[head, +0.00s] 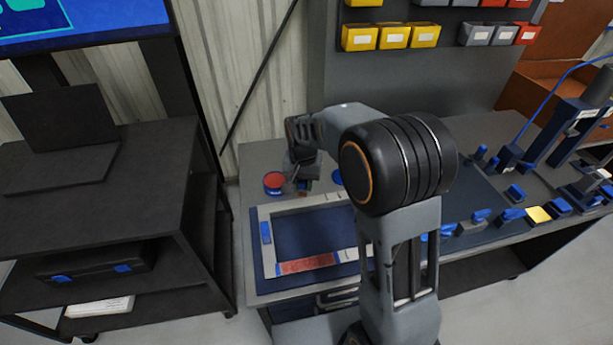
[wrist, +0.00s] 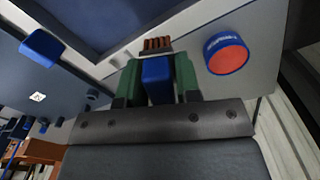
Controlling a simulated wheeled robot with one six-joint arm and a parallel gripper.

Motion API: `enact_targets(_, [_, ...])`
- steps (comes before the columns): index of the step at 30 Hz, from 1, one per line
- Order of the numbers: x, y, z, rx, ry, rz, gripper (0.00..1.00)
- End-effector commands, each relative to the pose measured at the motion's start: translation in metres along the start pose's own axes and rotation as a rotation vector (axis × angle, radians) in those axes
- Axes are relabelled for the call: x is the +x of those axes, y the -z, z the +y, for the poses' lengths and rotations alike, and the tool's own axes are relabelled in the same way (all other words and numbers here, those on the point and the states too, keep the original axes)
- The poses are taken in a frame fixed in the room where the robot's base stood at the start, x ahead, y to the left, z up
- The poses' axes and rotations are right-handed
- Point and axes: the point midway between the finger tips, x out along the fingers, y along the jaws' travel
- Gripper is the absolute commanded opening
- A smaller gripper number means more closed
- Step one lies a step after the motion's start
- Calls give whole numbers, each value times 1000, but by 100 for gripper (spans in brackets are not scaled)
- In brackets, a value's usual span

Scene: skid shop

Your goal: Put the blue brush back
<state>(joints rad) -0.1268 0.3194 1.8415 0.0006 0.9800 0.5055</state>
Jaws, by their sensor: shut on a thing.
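My gripper (wrist: 158,72) is shut on the blue brush (wrist: 157,84), whose blue body sits between the green fingers in the wrist view. Its reddish-brown bristles (wrist: 157,44) point away from the palm. In the head view my gripper (head: 303,186) is low over the back left of the workbench, and the brush is mostly hidden there. A round blue tin with a red top (head: 274,183) stands just left of my gripper; it also shows in the wrist view (wrist: 227,54). I cannot tell whether the brush touches the bench.
A pale-framed tray (head: 268,258) with a dark blue inside lies in front of my gripper, with a blue block (head: 266,232) on its left rim. A blue round thing (head: 337,177) stands to the right. Tools crowd the bench's right side. A dark cart (head: 100,210) stands left.

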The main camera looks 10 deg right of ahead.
Motion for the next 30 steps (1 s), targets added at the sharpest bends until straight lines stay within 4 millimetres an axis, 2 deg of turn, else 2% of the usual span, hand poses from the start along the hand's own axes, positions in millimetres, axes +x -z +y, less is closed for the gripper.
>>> enact_targets(5, [4, 19, 1, 19, -1, -2, 9])
enact_targets(14, [36, 93, 2, 20, -1, -2, 9])
enact_targets(15, [45, 99, 2, 18, -2, -4, 9])
enact_targets(21, [76, 123, 1, 16, -1, -2, 9])
enact_targets(30, [92, 136, 1, 14, 0, 0, 9])
